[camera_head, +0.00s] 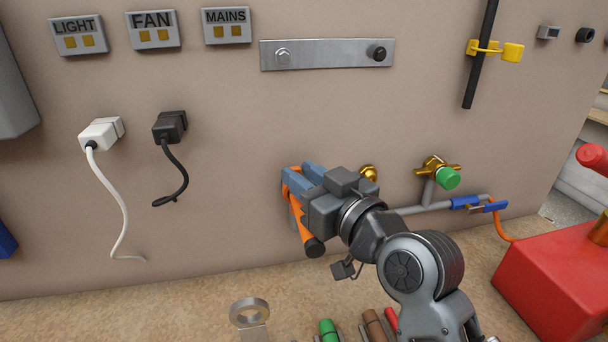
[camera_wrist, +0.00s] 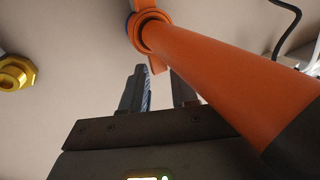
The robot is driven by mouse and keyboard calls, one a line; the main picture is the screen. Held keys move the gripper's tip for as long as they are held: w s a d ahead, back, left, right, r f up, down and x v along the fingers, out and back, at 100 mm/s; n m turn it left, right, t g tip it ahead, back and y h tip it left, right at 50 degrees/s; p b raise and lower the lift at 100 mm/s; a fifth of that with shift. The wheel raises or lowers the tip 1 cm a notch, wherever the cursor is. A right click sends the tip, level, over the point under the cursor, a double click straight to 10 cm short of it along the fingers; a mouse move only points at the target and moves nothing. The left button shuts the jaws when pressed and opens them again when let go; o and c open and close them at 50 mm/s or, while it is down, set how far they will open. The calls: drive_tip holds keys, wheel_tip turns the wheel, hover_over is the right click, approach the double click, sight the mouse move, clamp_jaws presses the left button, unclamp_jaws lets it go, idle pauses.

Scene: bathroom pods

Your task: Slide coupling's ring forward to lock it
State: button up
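An orange tube-like part (camera_head: 298,212) with a black end is on the wall beside my gripper. In the wrist view this orange tube (camera_wrist: 220,75) runs from an orange collar near the wall down to its dark end at lower right. I cannot tell for certain whether this collar (camera_wrist: 148,28) is the coupling's ring. My gripper (camera_head: 306,174) reaches toward the wall next to the tube. In the wrist view my gripper (camera_wrist: 160,85) shows a gap between its fingers, with nothing seen held. The tube partly covers the right finger. The arm hides part of the fitting in the head view.
A brass fitting (camera_head: 369,173) is just right of my gripper; a green-capped brass valve (camera_head: 440,174) is farther right. A grey pipe with a blue-handled valve (camera_head: 466,202) runs toward a red box (camera_head: 560,280). White (camera_head: 101,135) and black (camera_head: 170,127) plugs are at left.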

drive_tip(key=shift+o, duration=1.4)
drive_tip(key=b+v, duration=0.1)
drive_tip(key=v, duration=0.6)
drive_tip(key=shift+s+d+b, duration=0.2)
drive_tip(key=shift+s+b, duration=0.15)
